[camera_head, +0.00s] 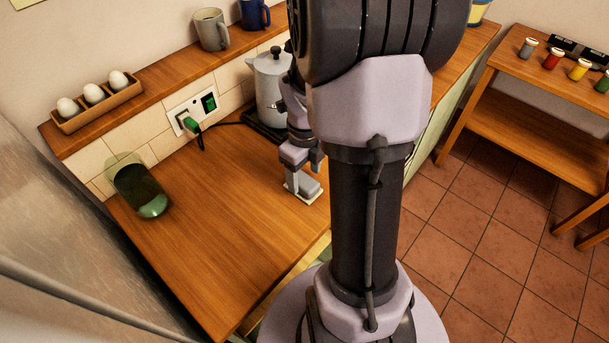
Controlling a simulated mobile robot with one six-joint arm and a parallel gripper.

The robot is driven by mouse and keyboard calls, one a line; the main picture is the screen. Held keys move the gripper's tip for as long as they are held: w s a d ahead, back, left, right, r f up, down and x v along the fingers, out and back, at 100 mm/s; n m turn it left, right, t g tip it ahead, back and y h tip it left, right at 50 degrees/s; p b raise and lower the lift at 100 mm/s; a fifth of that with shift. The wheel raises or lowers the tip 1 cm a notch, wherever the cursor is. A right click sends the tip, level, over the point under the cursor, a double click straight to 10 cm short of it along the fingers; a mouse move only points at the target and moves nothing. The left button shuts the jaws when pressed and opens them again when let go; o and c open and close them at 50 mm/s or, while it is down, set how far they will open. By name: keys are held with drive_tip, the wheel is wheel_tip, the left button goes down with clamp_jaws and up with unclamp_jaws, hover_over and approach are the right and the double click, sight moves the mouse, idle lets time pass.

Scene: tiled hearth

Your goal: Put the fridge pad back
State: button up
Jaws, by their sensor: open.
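My gripper (301,180) is open, pointing down close over the wooden counter near its right edge. A small pale, flat thing (291,192) shows at the fingertips on the counter; it may be the fridge pad, but the fingers cover much of it. I cannot tell whether the fingers touch it. A large grey panel (70,235) at the left may be the fridge; no pad shows on its visible part. My arm hides much of the middle of the view.
The counter (215,225) is clear in front. A shelf above holds an egg tray (98,117) and mugs (211,30).

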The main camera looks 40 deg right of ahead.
sight(305, 179)
wheel_tip(305, 179, up, 10)
drive_tip(key=p, duration=0.3)
drive_tip(key=a+r+n+t, duration=0.2)
drive_tip(key=a+r+n, duration=0.3)
drive_tip(key=a+n, duration=0.25)
drive_tip(key=s+a+r+n+t+y, duration=0.1)
drive_tip(key=s+a+r+n+t, duration=0.1)
drive_tip(key=a+n, duration=0.6)
drive_tip(key=s+a+r+n+t+y, duration=0.1)
drive_tip(key=s+a+r+n, duration=0.4)
drive_tip(key=n, duration=1)
drive_tip(key=a, duration=0.3)
drive_tip(key=shift+a+r+t, duration=0.2)
drive_tip(key=shift+a+t, duration=0.15)
drive_tip(key=shift+t, duration=0.05)
